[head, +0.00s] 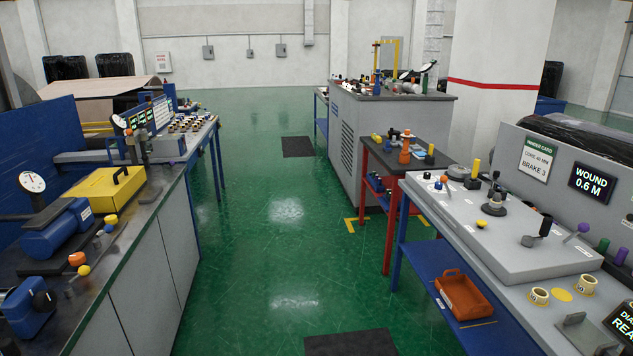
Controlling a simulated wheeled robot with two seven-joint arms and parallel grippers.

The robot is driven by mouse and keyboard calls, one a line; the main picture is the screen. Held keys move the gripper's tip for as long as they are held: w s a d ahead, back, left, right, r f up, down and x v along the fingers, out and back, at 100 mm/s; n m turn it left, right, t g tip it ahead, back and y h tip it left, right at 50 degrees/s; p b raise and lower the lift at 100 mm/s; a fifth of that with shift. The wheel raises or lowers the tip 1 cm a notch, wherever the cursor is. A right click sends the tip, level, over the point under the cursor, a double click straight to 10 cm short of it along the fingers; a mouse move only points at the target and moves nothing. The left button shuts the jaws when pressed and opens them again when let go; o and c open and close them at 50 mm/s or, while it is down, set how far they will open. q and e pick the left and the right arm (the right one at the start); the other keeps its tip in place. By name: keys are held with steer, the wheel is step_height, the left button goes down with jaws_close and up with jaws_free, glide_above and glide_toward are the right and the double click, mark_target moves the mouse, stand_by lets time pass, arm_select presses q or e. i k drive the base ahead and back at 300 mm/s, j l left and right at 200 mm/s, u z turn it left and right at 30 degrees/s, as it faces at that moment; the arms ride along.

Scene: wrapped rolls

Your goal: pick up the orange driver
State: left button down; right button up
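An upright orange object (405,147), which may be the orange driver, stands on the dark top of the red-legged table right of the middle. It is too small to make out its exact shape. Yellow and dark pieces stand close around it. Neither of my grippers shows in the head view.
A grey control panel (500,230) stands at the right, with an orange tray (465,295) on the blue shelf below. A tall grey cabinet (350,150) stands behind the red-legged table (391,230). A cluttered bench (150,225) lines the left.

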mark_target(405, 152)
steer(key=i+u, duration=0.1)
steer(key=i, duration=1.75)
